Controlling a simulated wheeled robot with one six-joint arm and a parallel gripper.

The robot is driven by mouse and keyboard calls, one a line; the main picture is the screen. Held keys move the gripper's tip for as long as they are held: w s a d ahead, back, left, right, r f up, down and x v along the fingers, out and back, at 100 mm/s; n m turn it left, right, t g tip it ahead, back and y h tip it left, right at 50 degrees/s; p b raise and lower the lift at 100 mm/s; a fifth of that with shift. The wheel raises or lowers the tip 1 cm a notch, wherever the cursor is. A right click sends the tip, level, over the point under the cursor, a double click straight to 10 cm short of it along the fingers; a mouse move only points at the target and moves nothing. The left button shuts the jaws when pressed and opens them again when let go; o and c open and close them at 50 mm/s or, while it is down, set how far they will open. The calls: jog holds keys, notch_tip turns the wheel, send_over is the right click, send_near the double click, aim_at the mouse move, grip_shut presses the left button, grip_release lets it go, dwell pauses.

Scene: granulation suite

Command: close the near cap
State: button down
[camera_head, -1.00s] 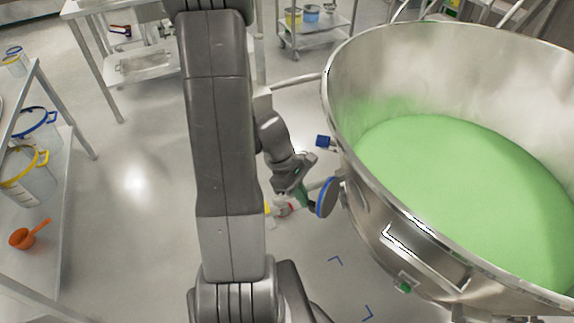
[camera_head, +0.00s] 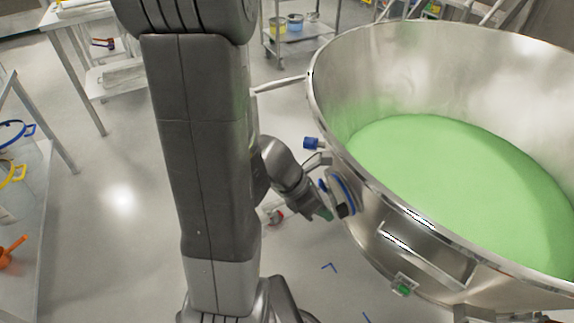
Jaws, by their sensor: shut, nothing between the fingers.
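The near cap (camera_head: 345,187) is a round, blue-rimmed disc on the outside of the big steel vessel (camera_head: 420,225). It now lies close against the vessel wall, with a dark block at its lower edge. I cannot tell whether it is fully seated. My gripper (camera_head: 324,211) is at the lower left of the cap, beside the dark block. It is shut with nothing in it. Its fingertips are small and partly hidden, and I cannot tell whether they touch the cap.
The open vessel holds green material. A blue fitting (camera_head: 310,143) sticks out above the cap. A green-marked fitting (camera_head: 404,285) sits low on the vessel. A cart (camera_head: 300,36) stands behind and a rack with containers (camera_head: 42,215) at the left.

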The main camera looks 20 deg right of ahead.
jog(key=shift+s+d+r, duration=0.1)
jog(key=shift+s+d, duration=0.1)
jog(key=shift+d, duration=0.15)
dwell(0.5)
